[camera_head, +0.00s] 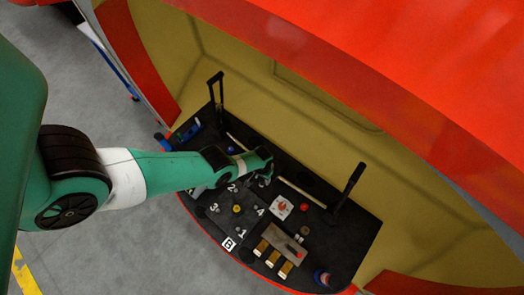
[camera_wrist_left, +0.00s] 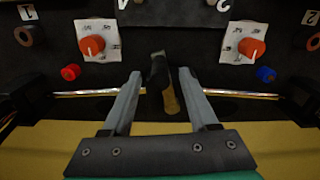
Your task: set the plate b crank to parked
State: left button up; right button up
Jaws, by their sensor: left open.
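Plate b, a dark square plate (camera_head: 222,213), lies on the black bench in the head view. A white B label (camera_head: 229,243) is at its front edge, and numbers 1 to 4 are around it. My left gripper (camera_head: 264,180) is beyond the plate's far right corner, apart from the knob. In the left wrist view my left gripper (camera_wrist_left: 160,76) is open, and a dark piece with a tan end (camera_wrist_left: 165,88) shows between its fingers; contact cannot be told.
A white plate with a red knob (camera_head: 282,207) lies right of plate b. Brass blocks (camera_head: 274,257) are at the front. Black uprights (camera_head: 216,95) and (camera_head: 348,185) stand at the back. In the left wrist view, red-knobbed white plates (camera_wrist_left: 92,40) and (camera_wrist_left: 245,43) lie ahead.

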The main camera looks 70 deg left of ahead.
pick_arm(q)
jog(key=shift+f, duration=0.6)
jog(key=shift+r, duration=0.1)
jog(key=shift+c, duration=0.2)
grip_shut()
dwell(0.8)
